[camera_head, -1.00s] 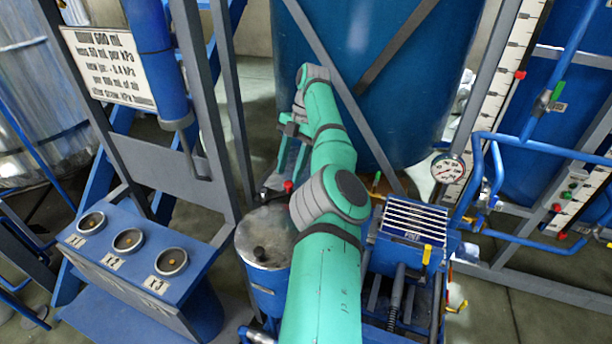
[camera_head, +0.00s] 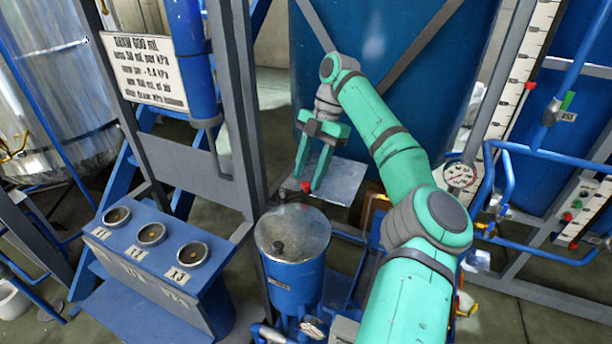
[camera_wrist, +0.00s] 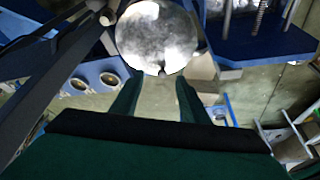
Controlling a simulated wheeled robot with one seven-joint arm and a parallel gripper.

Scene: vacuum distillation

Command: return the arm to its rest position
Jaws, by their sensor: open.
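My green arm reaches up from the bottom right of the head view and bends left. My gripper (camera_head: 311,186) hangs from its end, pointing down, with its two green fingers apart and nothing between them. It is behind and above the blue pot with the round metal lid (camera_head: 292,232), near a small red knob. In the wrist view my gripper (camera_wrist: 154,82) also shows two spread fingers, with the shiny round lid (camera_wrist: 157,37) beyond their tips.
A blue console (camera_head: 150,262) with three round sockets stands at the left. A sign (camera_head: 150,72) hangs on a grey frame above it. A large blue tank (camera_head: 400,90) stands behind my arm. A gauge (camera_head: 459,175) and blue pipes are at the right.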

